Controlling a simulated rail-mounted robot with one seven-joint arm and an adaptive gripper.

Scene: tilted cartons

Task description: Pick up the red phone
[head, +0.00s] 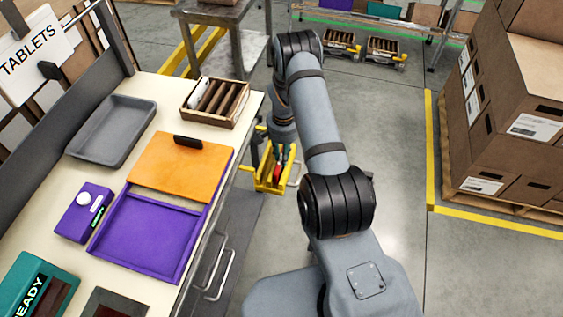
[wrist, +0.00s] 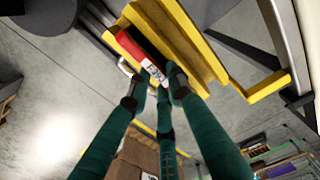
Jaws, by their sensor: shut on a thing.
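The red phone (wrist: 133,46) shows in the wrist view as a red block with a white, marked end (wrist: 153,70). My gripper (wrist: 160,82) has dark green fingers closed around that pale end. In the head view the red phone (head: 277,173) is a small red patch at my gripper (head: 284,155), beside the table's right edge. A yellow tilted carton (head: 263,184) is right by it, and its yellow wall (wrist: 187,52) lies behind the phone in the wrist view. I cannot tell whether the phone still touches the carton. My fingers hide part of the phone.
The table holds a wooden box with dark slots (head: 216,102), a grey tray (head: 113,130), an orange board (head: 178,166) and a purple tray (head: 150,236). Stacked brown cartons (head: 510,100) stand on the right. Open grey floor (head: 400,150) lies between.

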